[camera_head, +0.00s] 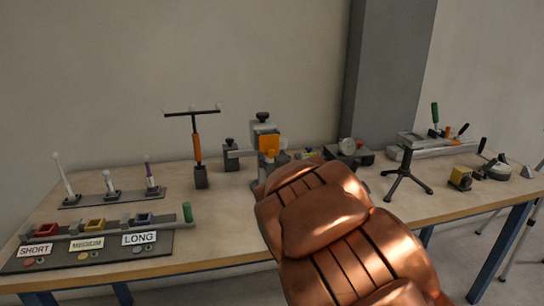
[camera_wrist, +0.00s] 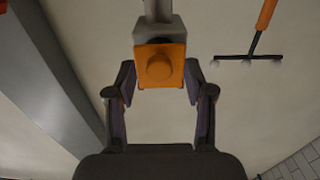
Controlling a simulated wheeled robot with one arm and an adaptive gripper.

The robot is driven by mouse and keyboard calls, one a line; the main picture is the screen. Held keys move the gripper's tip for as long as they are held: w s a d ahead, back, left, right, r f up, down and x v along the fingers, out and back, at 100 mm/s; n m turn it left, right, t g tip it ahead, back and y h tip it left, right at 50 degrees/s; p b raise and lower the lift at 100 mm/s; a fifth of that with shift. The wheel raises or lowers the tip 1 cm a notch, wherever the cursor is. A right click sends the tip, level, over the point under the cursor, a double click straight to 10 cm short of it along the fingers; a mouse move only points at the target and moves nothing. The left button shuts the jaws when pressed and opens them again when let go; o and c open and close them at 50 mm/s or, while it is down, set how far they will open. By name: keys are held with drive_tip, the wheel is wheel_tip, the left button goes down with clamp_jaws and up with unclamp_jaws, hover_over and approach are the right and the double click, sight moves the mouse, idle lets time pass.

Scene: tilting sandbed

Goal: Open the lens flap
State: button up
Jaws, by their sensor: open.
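The lens flap (camera_head: 268,145) looks like an orange plate on the front of a grey upright device (camera_head: 264,127) with a dark knob on top. In the wrist view the orange flap (camera_wrist: 176,51) is at the upper middle, with a round orange knob (camera_wrist: 159,67) on its face. My gripper (camera_wrist: 160,76) is open, one finger on each side of the flap's lower part in that view. I cannot tell whether the fingers touch it. In the head view my copper-coloured arm hides the gripper and the device's lower right.
A stand with an orange handle and crossbar (camera_head: 196,145) is left of the device. A sorting board with labels (camera_head: 88,245) lies at the front left. A black tripod (camera_head: 406,175) stands right of my arm. The wooden tabletop (camera_head: 222,215) is bare at front centre.

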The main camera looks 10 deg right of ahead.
drive_tip(key=shift+w, duration=0.55)
clamp_jaws()
idle(0.4)
